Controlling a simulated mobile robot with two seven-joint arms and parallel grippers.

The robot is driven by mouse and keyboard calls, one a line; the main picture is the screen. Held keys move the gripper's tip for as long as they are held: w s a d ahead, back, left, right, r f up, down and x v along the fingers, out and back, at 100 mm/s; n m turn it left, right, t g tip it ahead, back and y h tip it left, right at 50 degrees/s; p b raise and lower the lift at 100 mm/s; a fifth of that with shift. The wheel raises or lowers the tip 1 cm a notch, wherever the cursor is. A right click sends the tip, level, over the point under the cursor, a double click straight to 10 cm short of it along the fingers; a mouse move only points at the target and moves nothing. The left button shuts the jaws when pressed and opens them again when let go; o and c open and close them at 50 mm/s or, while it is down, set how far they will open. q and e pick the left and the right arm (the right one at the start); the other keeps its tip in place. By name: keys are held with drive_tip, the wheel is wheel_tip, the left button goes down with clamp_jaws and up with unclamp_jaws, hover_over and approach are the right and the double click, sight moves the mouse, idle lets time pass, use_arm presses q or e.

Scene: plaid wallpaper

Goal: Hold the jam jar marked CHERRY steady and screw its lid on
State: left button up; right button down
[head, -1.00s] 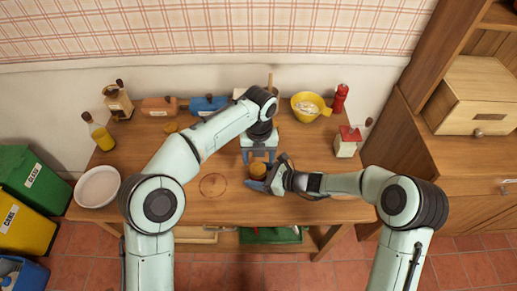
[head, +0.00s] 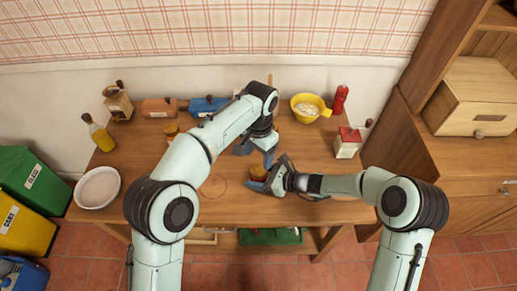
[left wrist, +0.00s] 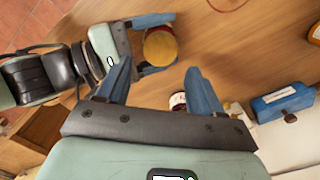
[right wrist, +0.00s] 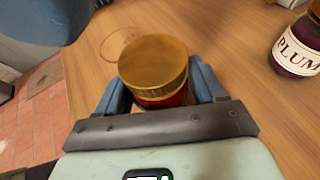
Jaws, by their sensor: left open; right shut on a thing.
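A jar with a gold lid and dark red contents (right wrist: 160,98) stands on the table at the front middle. Its gold lid (right wrist: 153,62) sits on its top and looks level; how tight it is I cannot tell. Its label is hidden. My right gripper (head: 262,181) is shut around the jar's body below the lid, one finger on each side. The lid also shows in the left wrist view (left wrist: 160,47). My left gripper (head: 256,153) is open and empty, just behind the jar and apart from the lid.
A jar marked PLUM (right wrist: 297,50) stands apart from the held jar. A white bowl (head: 97,187), an oil bottle (head: 98,133), a yellow bowl (head: 309,106) and a red-topped box (head: 347,143) stand around the table.

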sight(259, 169)
use_arm(q)
drive_tip(key=n, duration=0.7)
drive_tip(key=shift+r, duration=0.4)
drive_tip(key=n, duration=0.6)
drive_tip(key=shift+w+r, duration=0.1)
drive_tip(key=shift+r, duration=0.3)
drive_tip(key=shift+f, duration=4)
drive_tip(key=c, duration=0.9)
drive_tip(key=o, duration=1.2)
drive_tip(key=shift+c, duration=0.2)
